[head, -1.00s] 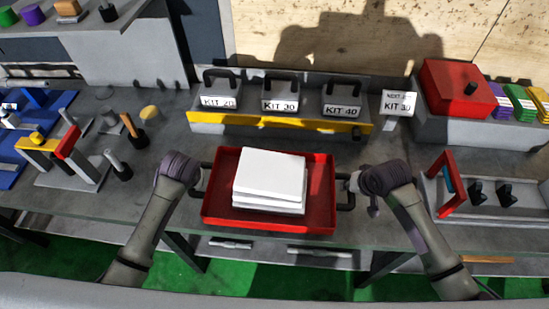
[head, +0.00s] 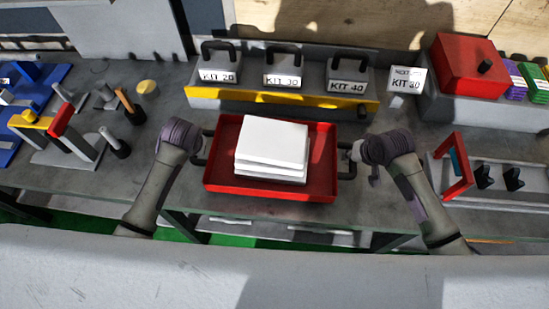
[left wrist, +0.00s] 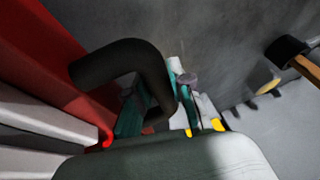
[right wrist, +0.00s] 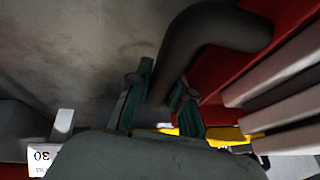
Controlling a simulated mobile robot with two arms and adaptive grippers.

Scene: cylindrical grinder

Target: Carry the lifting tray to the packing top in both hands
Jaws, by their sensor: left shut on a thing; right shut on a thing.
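The lifting tray (head: 219,180) is red, with a black handle at each end and a stack of white slabs (head: 273,143) in it. It is level in the middle of the head view, over the grey bench. My left gripper (head: 199,150) is at the tray's left handle; the left wrist view shows its fingers (left wrist: 160,105) shut around the black handle (left wrist: 125,60). My right gripper (head: 352,152) is at the right handle; the right wrist view shows its fingers (right wrist: 160,100) shut around that handle (right wrist: 200,40). I cannot tell which surface is the packing top.
Behind the tray stands a grey rack with a yellow front edge (head: 290,92) holding weights labelled KIT 20, 30 and 40. A red box (head: 468,66) is at the back right. A red-framed fixture (head: 452,168) is right. Tools and a red-yellow stand (head: 58,122) are left.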

